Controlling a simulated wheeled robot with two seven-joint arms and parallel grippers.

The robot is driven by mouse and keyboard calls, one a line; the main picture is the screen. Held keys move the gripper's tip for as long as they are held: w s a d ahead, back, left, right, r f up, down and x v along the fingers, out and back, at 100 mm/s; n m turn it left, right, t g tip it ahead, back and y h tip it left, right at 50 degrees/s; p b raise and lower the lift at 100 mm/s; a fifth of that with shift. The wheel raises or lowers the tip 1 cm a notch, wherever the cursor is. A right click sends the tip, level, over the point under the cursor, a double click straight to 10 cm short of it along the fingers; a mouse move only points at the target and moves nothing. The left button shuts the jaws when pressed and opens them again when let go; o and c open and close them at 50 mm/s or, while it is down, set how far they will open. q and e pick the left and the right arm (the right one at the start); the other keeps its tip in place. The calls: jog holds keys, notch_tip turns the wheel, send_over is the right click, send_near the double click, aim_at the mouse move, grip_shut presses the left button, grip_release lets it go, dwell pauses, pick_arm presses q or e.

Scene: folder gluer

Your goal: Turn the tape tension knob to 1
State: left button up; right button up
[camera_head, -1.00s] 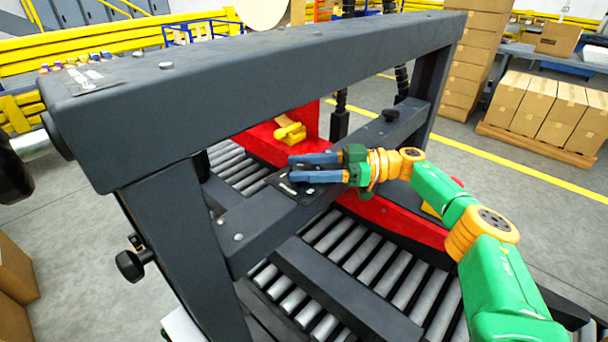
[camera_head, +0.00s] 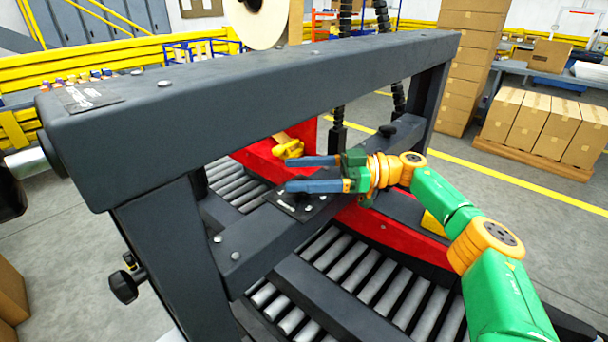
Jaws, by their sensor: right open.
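A dark plate with white markings (camera_head: 286,203) lies on the lower grey crossbar. A dark knob-like part (camera_head: 306,199) shows on this plate, partly behind my gripper; its setting is too small to read. My right gripper (camera_head: 289,174) comes in from the right, its two blue fingers pointing left and spread apart. It is open, with nothing visible between the fingers. The fingers appear above the far side of the plate; I cannot tell whether they touch anything. My left gripper is not in view.
A thick grey upper beam (camera_head: 260,80) spans the frame in front of my gripper. A yellow handle (camera_head: 288,150) on a red part is just beyond the fingers. Rollers (camera_head: 350,270) lie below.

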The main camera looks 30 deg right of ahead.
jog(key=s+a+r+b, duration=0.2)
jog(key=s+a+r, duration=0.4)
jog(key=s+r, duration=0.4)
jog(key=s, duration=0.2)
jog(key=shift+s+r, duration=0.3)
jog(key=shift+s, duration=0.05)
